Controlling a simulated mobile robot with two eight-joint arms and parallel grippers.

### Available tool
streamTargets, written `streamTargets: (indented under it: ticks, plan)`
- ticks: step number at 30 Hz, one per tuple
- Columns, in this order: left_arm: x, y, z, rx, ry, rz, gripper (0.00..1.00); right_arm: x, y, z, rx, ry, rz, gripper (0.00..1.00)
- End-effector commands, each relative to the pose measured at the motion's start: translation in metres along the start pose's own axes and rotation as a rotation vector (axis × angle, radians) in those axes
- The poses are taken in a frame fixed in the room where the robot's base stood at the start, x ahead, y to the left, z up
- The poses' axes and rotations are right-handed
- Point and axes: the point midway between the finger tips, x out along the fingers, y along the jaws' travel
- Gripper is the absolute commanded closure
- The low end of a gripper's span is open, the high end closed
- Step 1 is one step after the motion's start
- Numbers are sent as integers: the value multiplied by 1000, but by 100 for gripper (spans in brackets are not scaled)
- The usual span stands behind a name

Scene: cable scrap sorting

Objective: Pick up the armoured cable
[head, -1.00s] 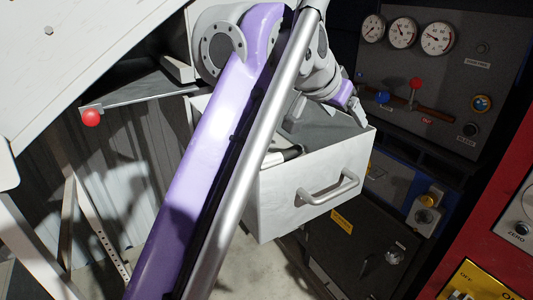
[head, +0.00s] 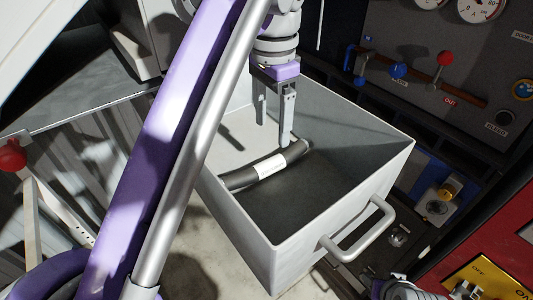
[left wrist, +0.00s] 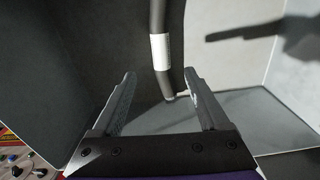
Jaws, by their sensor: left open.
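The armoured cable (head: 292,155) is a short dark, slightly curved length with a white label. It lies in the open grey drawer (head: 345,217), and its left end is partly hidden by my arm. My left gripper (head: 274,132) is open and points down into the drawer just above the cable. In the left wrist view, the cable (left wrist: 158,20) runs lengthwise between the two open fingers (left wrist: 160,84), its lower end lying past the fingertips. The fingers look apart from it.
The drawer walls stand close around my left gripper, with a handle (head: 362,232) on the front. A panel with gauges, a red knob (head: 445,59) and a blue knob (head: 398,71) is behind at right. A red ball knob (head: 12,155) is at left.

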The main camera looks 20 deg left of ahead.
Motion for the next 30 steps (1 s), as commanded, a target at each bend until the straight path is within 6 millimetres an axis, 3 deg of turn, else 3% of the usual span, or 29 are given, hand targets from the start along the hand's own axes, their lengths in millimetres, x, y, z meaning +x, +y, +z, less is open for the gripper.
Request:
streamTargets:
  ticks: [1, 6, 13, 21, 30]
  plan:
    - [14, 1, 1, 0, -5, 4, 23, 4, 0, 8, 0, -10, 0, 53]
    - [40, 0, 1, -1, -3, 3, 23, 8, 0, 16, 0, -19, 0, 53]
    - [56, -2, 1, -1, 0, 1, 23, 9, 0, 18, 0, -20, 0, 53]
    - [94, -5, 2, 0, 1, 1, 23, 11, 0, 21, 0, -24, 0, 53]
    - [100, -5, 2, 0, 2, 0, 23, 11, 0, 21, 0, -24, 0, 53]
